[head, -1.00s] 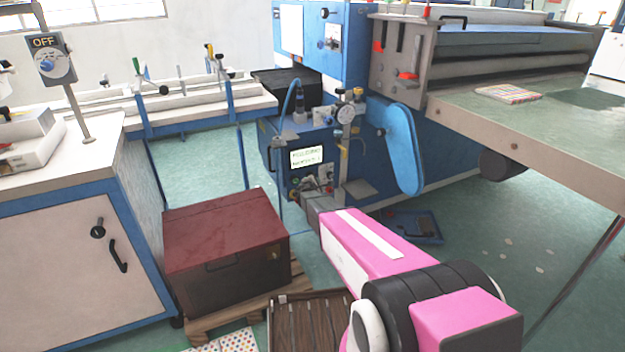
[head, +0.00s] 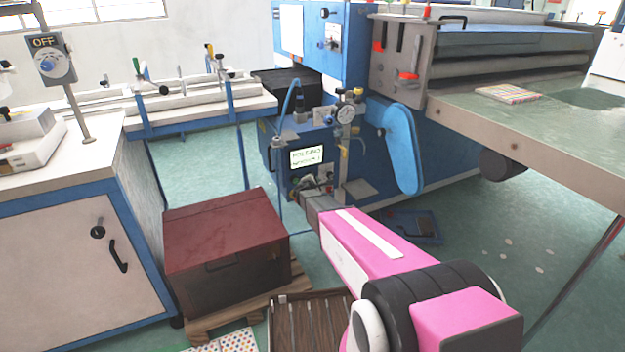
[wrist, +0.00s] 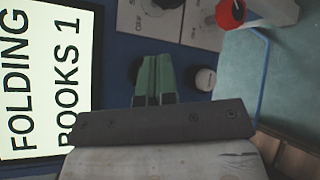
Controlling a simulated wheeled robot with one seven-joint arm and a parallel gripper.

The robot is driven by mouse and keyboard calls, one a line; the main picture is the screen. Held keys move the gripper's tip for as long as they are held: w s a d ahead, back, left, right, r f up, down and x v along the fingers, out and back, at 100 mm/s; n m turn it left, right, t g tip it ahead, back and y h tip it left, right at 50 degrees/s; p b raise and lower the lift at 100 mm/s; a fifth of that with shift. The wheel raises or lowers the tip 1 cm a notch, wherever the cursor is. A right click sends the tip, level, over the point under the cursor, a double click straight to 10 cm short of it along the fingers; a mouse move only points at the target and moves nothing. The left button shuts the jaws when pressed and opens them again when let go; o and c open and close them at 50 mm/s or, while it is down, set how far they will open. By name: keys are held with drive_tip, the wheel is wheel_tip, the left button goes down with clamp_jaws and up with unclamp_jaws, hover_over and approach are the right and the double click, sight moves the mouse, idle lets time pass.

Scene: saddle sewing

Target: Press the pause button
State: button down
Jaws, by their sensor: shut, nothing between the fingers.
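My gripper (wrist: 153,80) shows in the wrist view with its green fingers together and nothing between them. The fingertips are in front of the blue control panel (wrist: 110,42). A pale round button (wrist: 205,79) is just right of the fingers, and a dark round shape is partly hidden at their left. No pause label is readable, and I cannot tell whether the fingers touch a button. The lit screen (wrist: 45,80) at left reads "FOLDING BOOKS 1". In the head view the screen (head: 308,156) is on the blue machine, with my gripper (head: 309,184) below it.
A red knob (wrist: 230,12) and switch plates (wrist: 150,18) are above the fingers in the wrist view. In the head view a dark red box (head: 225,235) stands left of my arm. A blue lever-like cover (head: 402,148) is to the right.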

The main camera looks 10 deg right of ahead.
drive_tip(key=shift+w+a, duration=0.2)
drive_tip(key=shift+w, duration=0.35)
idle(0.5)
drive_tip(key=shift+s, duration=0.1)
drive_tip(key=shift+s+d, duration=0.3)
drive_tip(key=shift+s, duration=0.55)
drive_tip(key=shift+s, duration=0.15)
drive_tip(key=shift+s+d, duration=0.25)
drive_tip(key=shift+s, duration=0.5)
drive_tip(key=shift+s+d, duration=0.3)
drive_tip(key=shift+s, duration=0.45)
drive_tip(key=shift+s+d, duration=0.25)
drive_tip(key=shift+s, duration=0.5)
